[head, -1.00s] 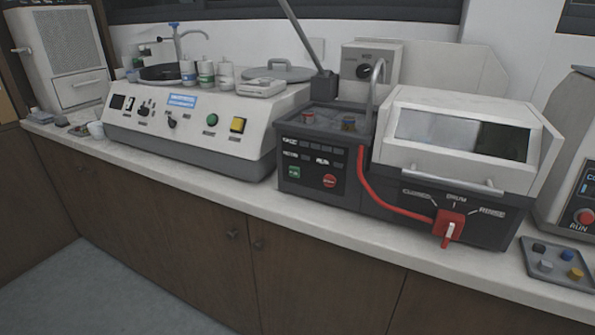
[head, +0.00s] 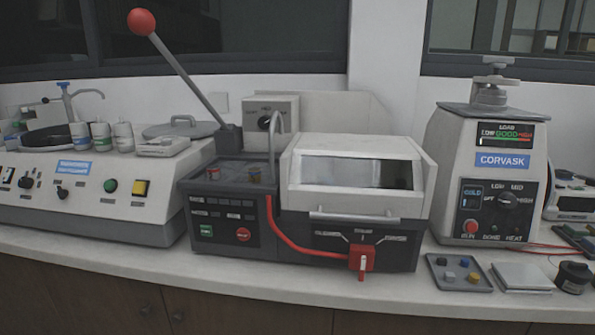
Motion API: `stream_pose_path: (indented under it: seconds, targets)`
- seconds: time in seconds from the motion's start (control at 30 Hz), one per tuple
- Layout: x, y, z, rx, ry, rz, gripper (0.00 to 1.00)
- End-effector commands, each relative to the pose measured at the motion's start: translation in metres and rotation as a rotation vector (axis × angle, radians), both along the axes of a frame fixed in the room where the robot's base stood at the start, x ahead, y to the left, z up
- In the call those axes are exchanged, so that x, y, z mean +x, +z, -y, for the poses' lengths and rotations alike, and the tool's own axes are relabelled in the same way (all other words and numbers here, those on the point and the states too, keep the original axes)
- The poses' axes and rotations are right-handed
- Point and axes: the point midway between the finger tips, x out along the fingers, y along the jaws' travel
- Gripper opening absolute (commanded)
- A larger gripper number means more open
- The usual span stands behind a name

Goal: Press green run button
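The mounting press (head: 487,165) marked CORVASK stands at the right. Its round button (head: 471,226), above a label that seems to read RUN, looks red. My gripper is in neither view.
A long lever with a red ball (head: 141,21) rises behind the middle machine. A red switch handle (head: 361,258) sticks out at its front. A grey tray (head: 440,282) with several small coloured pieces, a pale flat box (head: 522,278) and a dark round container (head: 572,278) lie before the press.

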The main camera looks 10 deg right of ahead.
Motion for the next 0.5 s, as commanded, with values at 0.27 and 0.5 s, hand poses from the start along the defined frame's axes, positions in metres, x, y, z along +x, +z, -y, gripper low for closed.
stream_pose_path:
  seconds: [0.27, 0.5]
  targets:
    - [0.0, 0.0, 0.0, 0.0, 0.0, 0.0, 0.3]
    - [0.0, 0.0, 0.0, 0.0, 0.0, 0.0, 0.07]
